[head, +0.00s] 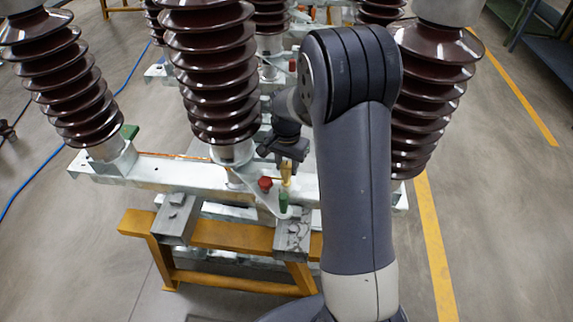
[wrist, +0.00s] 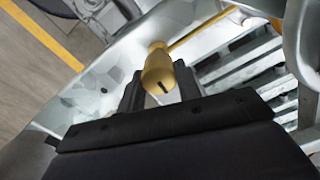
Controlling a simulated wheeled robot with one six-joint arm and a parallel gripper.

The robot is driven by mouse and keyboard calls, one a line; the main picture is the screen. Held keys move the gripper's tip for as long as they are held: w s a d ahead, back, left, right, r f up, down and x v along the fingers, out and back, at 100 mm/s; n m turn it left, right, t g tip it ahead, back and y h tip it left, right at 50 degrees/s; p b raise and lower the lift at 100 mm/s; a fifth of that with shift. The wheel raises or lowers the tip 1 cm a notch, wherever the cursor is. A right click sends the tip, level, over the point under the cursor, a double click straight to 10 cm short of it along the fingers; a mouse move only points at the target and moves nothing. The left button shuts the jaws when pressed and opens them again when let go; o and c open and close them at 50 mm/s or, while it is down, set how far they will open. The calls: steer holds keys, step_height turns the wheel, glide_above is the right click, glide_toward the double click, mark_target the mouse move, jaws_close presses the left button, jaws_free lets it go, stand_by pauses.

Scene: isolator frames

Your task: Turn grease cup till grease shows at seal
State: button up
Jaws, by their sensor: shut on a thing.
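The grease cup (wrist: 158,70) is a brass-coloured piece with a dark slot in its near end. In the wrist view it sits between the two dark fingers of my gripper (wrist: 160,88), which is shut on it. In the head view my gripper (head: 288,160) is at the front of the galvanised frame, and the brass cup (head: 286,172) shows just below the jaws. The seal and any grease at it cannot be made out.
A red knob (head: 265,184) and a green cylinder (head: 284,202) stand close to the cup. Brown ribbed insulators (head: 211,75) rise behind and beside my arm. A yellow trestle (head: 215,236) carries the galvanised frame (head: 160,168). Open floor lies at left.

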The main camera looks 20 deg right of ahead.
steer(key=m, duration=0.5)
steer(key=shift+d, duration=0.1)
steer(key=shift+r, duration=0.1)
stand_by(0.3)
steer(key=o, duration=1)
steer(key=shift+c, duration=0.2)
